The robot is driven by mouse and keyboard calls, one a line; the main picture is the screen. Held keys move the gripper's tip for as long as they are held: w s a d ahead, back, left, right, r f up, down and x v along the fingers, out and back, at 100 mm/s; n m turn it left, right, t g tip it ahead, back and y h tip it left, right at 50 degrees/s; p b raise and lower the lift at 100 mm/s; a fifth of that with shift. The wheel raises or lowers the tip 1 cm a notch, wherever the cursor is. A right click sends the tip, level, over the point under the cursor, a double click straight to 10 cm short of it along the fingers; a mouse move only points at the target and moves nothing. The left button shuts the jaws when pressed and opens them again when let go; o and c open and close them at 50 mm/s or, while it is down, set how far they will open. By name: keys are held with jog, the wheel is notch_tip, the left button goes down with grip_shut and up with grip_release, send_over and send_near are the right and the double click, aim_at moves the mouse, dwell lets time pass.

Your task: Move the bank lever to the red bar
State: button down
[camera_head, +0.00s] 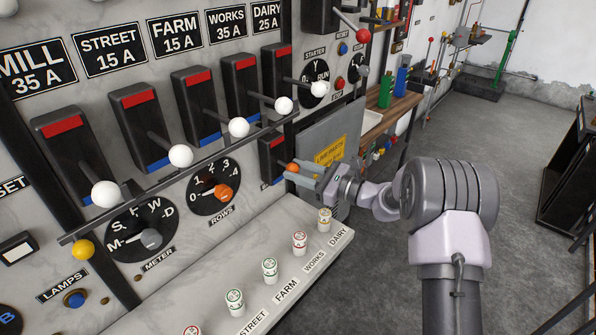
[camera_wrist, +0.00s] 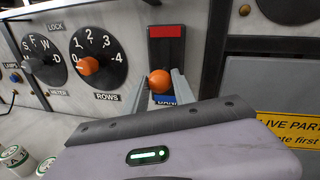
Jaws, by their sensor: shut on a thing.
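The bank lever is a short lever with an orange ball knob (camera_head: 293,168) on a small black switch housing (camera_head: 271,152) low on the panel. In the wrist view, the orange knob (camera_wrist: 159,81) sits between the two fingers of my gripper (camera_wrist: 160,86), which is shut on it. The red bar (camera_wrist: 166,31) is at the top of the housing, above the knob. A blue bar (camera_wrist: 163,98) shows low, just behind and below the knob. The lever is at the blue end. My gripper (camera_head: 295,172) reaches in from the right. The label under the housing is partly hidden.
A long rail (camera_head: 170,182) runs just above-left, below a row of white-knobbed levers. The ROWS dial (camera_wrist: 97,60) is left of the housing. A grey box with a yellow warning plate (camera_wrist: 292,132) is right. Several small fuses stand on the ledge (camera_head: 250,285) below.

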aim_at(297, 167)
dwell(0.7)
jog(key=r+p, duration=0.1)
jog(key=p, duration=0.2)
jog(key=shift+r+h, duration=0.2)
jog(key=shift+h, duration=0.2)
jog(key=r+g+h+p, duration=0.1)
jog(key=r+p, duration=0.1)
jog(key=p, duration=0.4)
jog(key=shift+w+a+g+h, duration=0.1)
jog(key=shift+g+h, duration=0.2)
jog(key=shift+h, duration=0.1)
jog(key=p, duration=0.2)
jog(key=r+g+h+p, duration=0.1)
jog(key=p, duration=0.1)
jog(key=h+p, duration=0.1)
jog(key=p, duration=0.1)
jog(key=shift+w+a+r+m, duration=0.2)
jog(key=shift+w+a+m, duration=0.1)
jog(key=shift+m, duration=0.1)
jog(key=g+h+p, duration=0.1)
jog(key=p, duration=0.2)
jog(key=shift+w+a+r, duration=0.1)
jog(key=shift+a+r, duration=0.05)
jog(key=c, duration=1)
grip_release()
jog(key=shift+c, duration=0.2)
